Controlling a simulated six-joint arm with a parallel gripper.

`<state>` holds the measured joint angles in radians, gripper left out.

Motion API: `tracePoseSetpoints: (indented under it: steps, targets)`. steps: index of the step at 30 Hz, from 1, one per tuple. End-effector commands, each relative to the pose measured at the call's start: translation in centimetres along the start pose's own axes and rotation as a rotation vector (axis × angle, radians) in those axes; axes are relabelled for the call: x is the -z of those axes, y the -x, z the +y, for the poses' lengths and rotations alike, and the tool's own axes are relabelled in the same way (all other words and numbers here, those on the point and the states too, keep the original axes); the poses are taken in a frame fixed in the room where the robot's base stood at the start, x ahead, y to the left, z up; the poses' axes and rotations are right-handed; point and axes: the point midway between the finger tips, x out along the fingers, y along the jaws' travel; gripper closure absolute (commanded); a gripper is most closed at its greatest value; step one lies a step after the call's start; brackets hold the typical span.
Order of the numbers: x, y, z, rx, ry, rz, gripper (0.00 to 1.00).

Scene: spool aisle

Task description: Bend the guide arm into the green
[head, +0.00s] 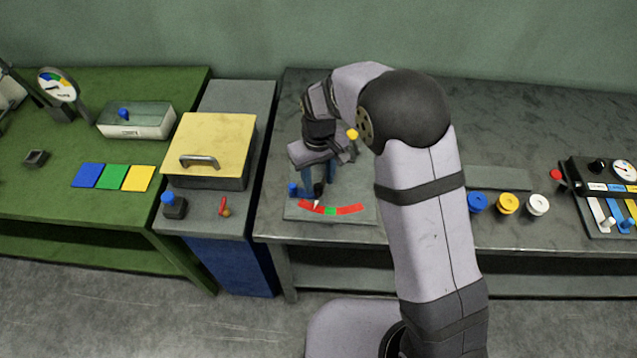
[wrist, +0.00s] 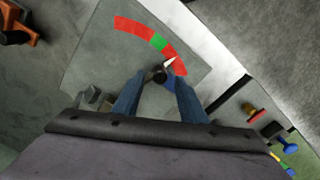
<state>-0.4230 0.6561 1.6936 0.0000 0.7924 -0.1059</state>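The guide arm's grey plate (head: 355,210) lies on the grey bench and carries a curved red-green-red scale. Its green part (head: 330,211) sits mid-scale and also shows in the wrist view (wrist: 158,41). A white pointer (head: 317,204) points at the red left of the green in the head view; in the wrist view the pointer (wrist: 169,62) is at the red right of the green. My gripper (wrist: 160,80) is over the plate, pointing down, blue fingers apart. A dark round part (wrist: 157,74) and some blue show between the fingers; contact cannot be told.
A blue knob (head: 293,189) is at the plate's left and a yellow ball (head: 352,134) behind. Left stands a cabinet with a yellow lid (head: 216,138), a blue knob and a red lever. Blue, yellow and white buttons (head: 507,204) and a lever panel (head: 606,190) are right.

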Motion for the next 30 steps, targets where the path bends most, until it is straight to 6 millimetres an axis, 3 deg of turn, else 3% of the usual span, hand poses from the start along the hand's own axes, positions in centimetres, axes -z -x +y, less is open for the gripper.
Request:
tracePoseSetpoints:
  steps: [9, 19, 24, 30]
  targets:
    - [0.0, -2.9, 0.0, 0.0, 0.0, -0.001, 0.62]
    - [0.0, -3.3, 0.0, 0.0, 0.0, 0.001, 0.62]
    - [0.0, -3.3, 0.0, 0.0, 0.0, 0.001, 1.0]
    - [-0.1, -3.3, 0.1, 0.0, 0.008, 0.001, 1.0]
